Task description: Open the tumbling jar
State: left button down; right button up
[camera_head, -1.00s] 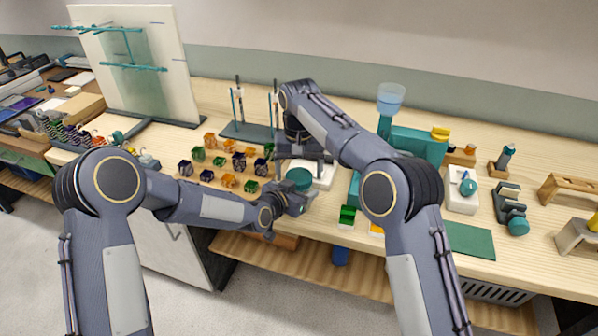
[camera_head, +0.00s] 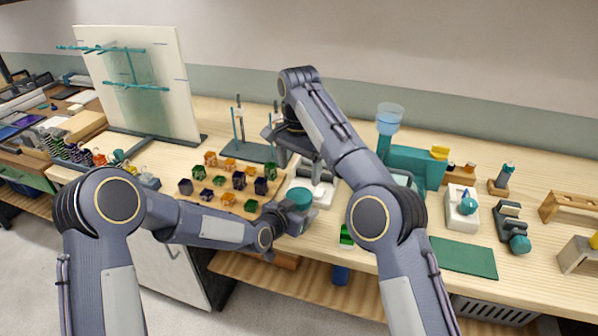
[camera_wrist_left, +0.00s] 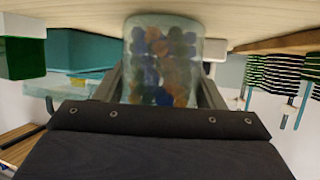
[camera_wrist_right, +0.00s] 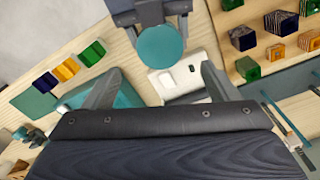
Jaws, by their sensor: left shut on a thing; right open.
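The tumbling jar shows in the head view as a round teal lid (camera_head: 291,203) near the table's front edge. In the left wrist view the clear jar body (camera_wrist_left: 163,62) holds many blue, orange and green pieces. My left gripper (camera_head: 297,214) is shut on the jar body, one finger on each side. The teal lid also shows in the right wrist view (camera_wrist_right: 160,46), in front of my left gripper (camera_wrist_right: 150,12). My right gripper (camera_head: 300,166) is open and empty, above and behind the lid, apart from it. Its fingers show in the right wrist view (camera_wrist_right: 160,90).
A white device (camera_wrist_right: 183,77) stands beside the jar. Several coloured cubes (camera_head: 238,180) lie left of it. A rod stand (camera_head: 240,150) is behind. A teal machine with a blue funnel (camera_head: 390,118) stands to the right, with a green mat (camera_head: 463,257) nearer the front.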

aim_at(299, 195)
jog(key=shift+f, duration=3.9)
jog(key=shift+c, duration=0.2)
jog(key=c, duration=1)
jog(key=n, duration=0.3)
jog(key=shift+n, duration=0.4)
jog(key=n, duration=0.6)
